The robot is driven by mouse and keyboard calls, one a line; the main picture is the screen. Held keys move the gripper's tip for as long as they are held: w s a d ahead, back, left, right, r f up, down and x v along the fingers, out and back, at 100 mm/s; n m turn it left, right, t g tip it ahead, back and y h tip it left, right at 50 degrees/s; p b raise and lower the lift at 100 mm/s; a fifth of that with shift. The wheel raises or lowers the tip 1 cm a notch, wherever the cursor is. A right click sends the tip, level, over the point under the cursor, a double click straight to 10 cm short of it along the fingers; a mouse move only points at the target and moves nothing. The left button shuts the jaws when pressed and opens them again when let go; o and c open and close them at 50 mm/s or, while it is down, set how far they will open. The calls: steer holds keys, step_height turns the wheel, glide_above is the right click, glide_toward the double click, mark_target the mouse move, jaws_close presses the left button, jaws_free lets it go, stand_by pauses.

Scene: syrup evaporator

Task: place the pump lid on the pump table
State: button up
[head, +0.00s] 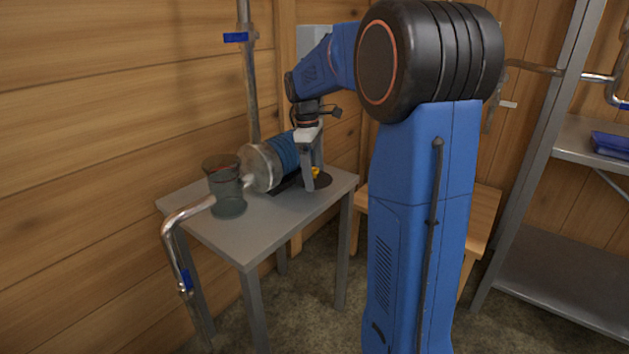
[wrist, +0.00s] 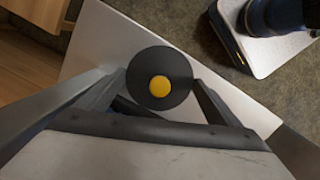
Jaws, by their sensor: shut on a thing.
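The pump lid is a round black disc with a yellow centre (wrist: 175,61), between my fingertips in the wrist view. In the head view the dark disc (head: 322,181) shows beside my gripper (head: 312,180), low over the right end of the grey pump table (head: 240,235). My gripper points down and is shut on the lid. Whether the lid touches the tabletop I cannot tell. The tabletop also shows behind the lid in the wrist view (wrist: 105,45). My finger hides part of the lid in the head view.
The pump, with a blue ribbed motor (head: 284,150) and a round metal front (head: 260,167), lies left of my gripper. A clear strainer pot (head: 226,188) and a bent metal pipe (head: 178,222) are at the table's left. A wooden bench (head: 482,215) and metal shelves (head: 560,280) stand right.

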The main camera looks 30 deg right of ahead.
mark_target(315, 177)
steer(key=shift+f, duration=1.5)
steer(key=shift+f, duration=0.1)
steer(key=o, duration=1)
steer(key=shift+w+a+r, duration=0.15)
steer(key=shift+r, duration=1.6)
steer(key=shift+w+a+r, duration=0.1)
steer(key=shift+w+r, duration=0.05)
steer(key=shift+r, duration=1.55)
steer(key=shift+s+a+r, duration=0.15)
steer(key=shift+a+r, duration=0.05)
steer(key=shift+r, duration=0.2)
steer(key=s+a+m+t, duration=0.1)
steer(key=s+a+m, duration=0.1)
steer(key=s+a, duration=0.45)
steer(key=s+a+m+t, duration=0.2)
steer(key=s+a, duration=0.2)
steer(key=s, duration=0.5)
steer(key=shift+s+a+f+m+t+y, duration=0.15)
steer(key=shift+s+a+f+m+t, duration=0.3)
steer(key=shift+s+a+f+m, duration=1.4)
steer(key=shift+s+f+n+t+y, duration=0.2)
steer(key=shift+s+f+n+t, duration=0.45)
steer(key=shift+s, duration=2.65)
steer(key=shift+s+a+f+m+t+y, duration=0.25)
steer(key=shift+s+a+f+m, duration=1)
steer(key=shift+s, duration=1.35)
